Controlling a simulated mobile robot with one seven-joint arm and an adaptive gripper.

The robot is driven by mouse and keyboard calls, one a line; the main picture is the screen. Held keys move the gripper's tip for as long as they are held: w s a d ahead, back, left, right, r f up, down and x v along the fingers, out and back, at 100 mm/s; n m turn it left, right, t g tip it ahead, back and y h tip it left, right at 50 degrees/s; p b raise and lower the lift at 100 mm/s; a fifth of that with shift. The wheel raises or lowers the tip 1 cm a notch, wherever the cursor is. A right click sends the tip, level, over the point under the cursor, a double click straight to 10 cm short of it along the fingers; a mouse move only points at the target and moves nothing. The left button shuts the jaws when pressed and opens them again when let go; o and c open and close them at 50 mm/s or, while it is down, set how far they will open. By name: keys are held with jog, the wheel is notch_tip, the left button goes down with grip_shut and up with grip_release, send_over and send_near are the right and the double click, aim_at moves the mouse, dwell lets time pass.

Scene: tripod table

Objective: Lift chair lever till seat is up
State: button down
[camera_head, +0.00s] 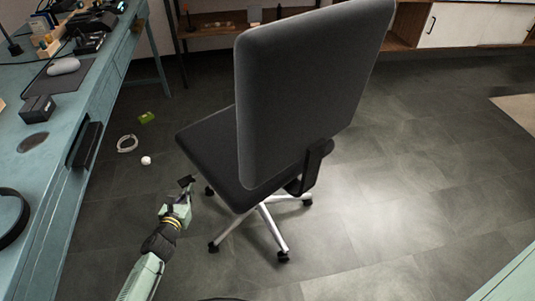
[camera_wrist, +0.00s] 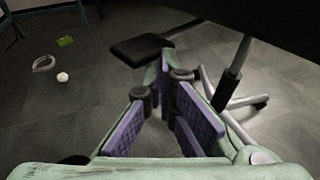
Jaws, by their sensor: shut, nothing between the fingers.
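The dark grey office chair (camera_head: 300,100) stands with its backrest towards me and its seat (camera_head: 212,145) to the left. Its lever, a flat black paddle (camera_wrist: 140,48), sticks out from under the seat on a thin rod. The lever also shows in the head view (camera_head: 186,181) at the seat's left side. My gripper (camera_wrist: 166,66) is shut and empty, with its purple-padded fingertips just below and beside the lever. I cannot tell if they touch it. In the head view my gripper (camera_head: 184,192) reaches up from below. The seat's underside (camera_wrist: 270,25) is dark.
The chair's column (camera_wrist: 232,75) and silver wheeled base (camera_head: 268,225) are close to my gripper's right. A teal workbench (camera_head: 60,200) runs along the left. A white ball (camera_head: 146,160), a cable coil (camera_head: 127,143) and a green item (camera_head: 147,117) lie on the floor.

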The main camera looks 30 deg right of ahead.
jog(key=s+a+f+b, duration=0.2)
jog(key=a+f+b, duration=0.1)
jog(key=a, duration=0.6)
jog(key=shift+a+b, duration=0.4)
jog(key=shift+b, duration=0.1)
dwell(0.8)
